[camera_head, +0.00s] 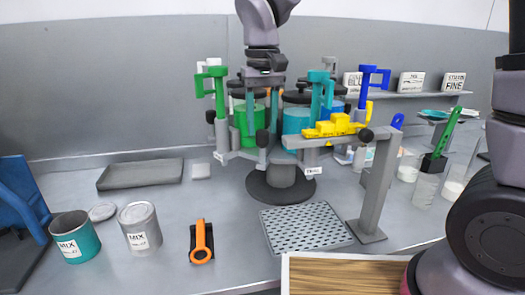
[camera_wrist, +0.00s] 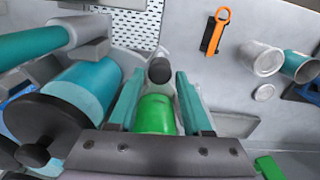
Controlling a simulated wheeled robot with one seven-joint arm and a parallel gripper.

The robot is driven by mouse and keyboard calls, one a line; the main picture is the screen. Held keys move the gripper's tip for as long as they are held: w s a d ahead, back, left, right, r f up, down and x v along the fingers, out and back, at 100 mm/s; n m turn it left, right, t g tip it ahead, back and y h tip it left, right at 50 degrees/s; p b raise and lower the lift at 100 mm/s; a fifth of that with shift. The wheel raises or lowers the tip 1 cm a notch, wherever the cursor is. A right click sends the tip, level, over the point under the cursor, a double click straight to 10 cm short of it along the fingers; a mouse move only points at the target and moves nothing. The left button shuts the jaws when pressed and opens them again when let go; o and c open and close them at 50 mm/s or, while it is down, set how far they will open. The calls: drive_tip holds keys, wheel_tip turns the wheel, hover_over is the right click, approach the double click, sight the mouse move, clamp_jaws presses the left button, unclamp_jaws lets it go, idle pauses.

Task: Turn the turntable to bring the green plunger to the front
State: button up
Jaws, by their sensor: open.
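The turntable (camera_head: 283,185) stands mid-table on a dark round base. It carries a green drum (camera_head: 243,124), a teal drum (camera_head: 295,122) and a blue drum behind. The green plunger (camera_head: 217,92) stands upright at the left; the teal plunger (camera_head: 317,95) is front right and the blue plunger (camera_head: 368,90) is at the right. My gripper (camera_head: 262,122) is open and points down over the front of the turntable. In the wrist view, a black knob (camera_wrist: 160,70) lies between its fingertips, with clear gaps on both sides, and a green cylinder (camera_wrist: 155,115) shows behind it.
A grey post (camera_head: 378,190) with a yellow block (camera_head: 335,125) on its arm stands close at the right front. A perforated plate (camera_head: 305,227) lies in front. Bare table lies between.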

sight(262, 152)
wheel_tip(262, 152, down, 8)
drive_tip(key=shift+r, duration=0.25)
clamp_jaws()
idle(1.4)
